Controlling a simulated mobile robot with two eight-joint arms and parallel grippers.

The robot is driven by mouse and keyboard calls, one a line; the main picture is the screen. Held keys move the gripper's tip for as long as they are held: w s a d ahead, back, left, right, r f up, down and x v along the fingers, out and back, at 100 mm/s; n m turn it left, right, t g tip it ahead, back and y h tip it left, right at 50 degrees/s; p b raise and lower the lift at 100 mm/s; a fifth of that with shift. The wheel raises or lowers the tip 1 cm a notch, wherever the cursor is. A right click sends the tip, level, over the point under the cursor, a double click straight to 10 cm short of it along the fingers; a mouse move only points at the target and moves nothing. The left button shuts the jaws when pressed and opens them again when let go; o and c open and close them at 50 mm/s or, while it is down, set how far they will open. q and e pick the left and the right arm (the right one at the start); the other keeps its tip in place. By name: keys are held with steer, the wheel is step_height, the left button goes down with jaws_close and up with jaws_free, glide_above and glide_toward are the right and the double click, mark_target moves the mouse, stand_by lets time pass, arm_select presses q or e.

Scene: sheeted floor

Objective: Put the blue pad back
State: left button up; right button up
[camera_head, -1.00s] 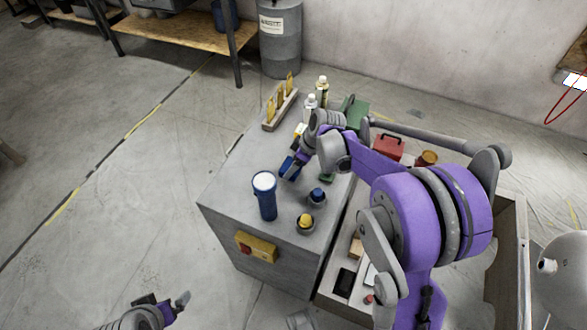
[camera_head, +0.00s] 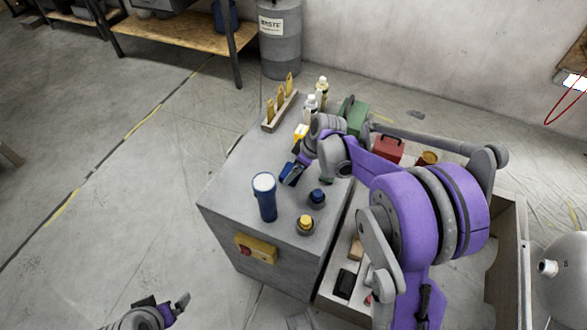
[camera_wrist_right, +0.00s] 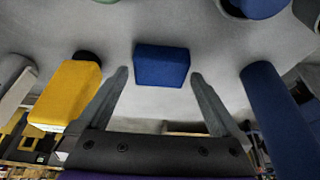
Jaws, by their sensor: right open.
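The blue pad (camera_head: 291,173) is a small blue block on the grey cabinet top (camera_head: 236,178), partly hidden by my right gripper. In the right wrist view the blue pad (camera_wrist_right: 162,65) lies between and just beyond the two fingertips, with gaps on both sides. My right gripper (camera_wrist_right: 158,75) is open and empty; in the head view it reaches in from the right over the cabinet. A yellow block (camera_wrist_right: 68,95) stands left of the fingers in the wrist view. My left gripper (camera_head: 168,307) is low at the left, away from the cabinet; its opening is unclear.
A blue cylinder with a white top (camera_head: 266,200) stands near the pad. Blue (camera_head: 317,197) and yellow (camera_head: 305,224) knobs are nearby. A rack of yellow pieces (camera_head: 279,112) and white bottles (camera_head: 310,103) stand at the back. A red box (camera_head: 387,150) is beyond my right arm.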

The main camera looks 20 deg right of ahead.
steer(key=p+v, duration=0.1)
steer(key=v, duration=1)
steer(key=s+a+f+m+h, duration=0.1)
steer(key=s+a+m, duration=0.3)
steer(key=s, duration=0.7)
steer(key=s+a+f+m+t+h, duration=0.1)
steer(key=s+a+m, duration=0.3)
steer(key=s, duration=0.7)
steer(key=shift+a+f+t+h, duration=0.3)
steer(key=shift+a+f+h, duration=0.1)
steer(key=shift+a+h, duration=0.15)
step_height(320, 180, up, 7)
steer(key=w+p, duration=0.1)
steer(key=p, duration=0.5)
steer(key=shift+w+f, duration=0.1)
steer(key=shift+f, duration=0.1)
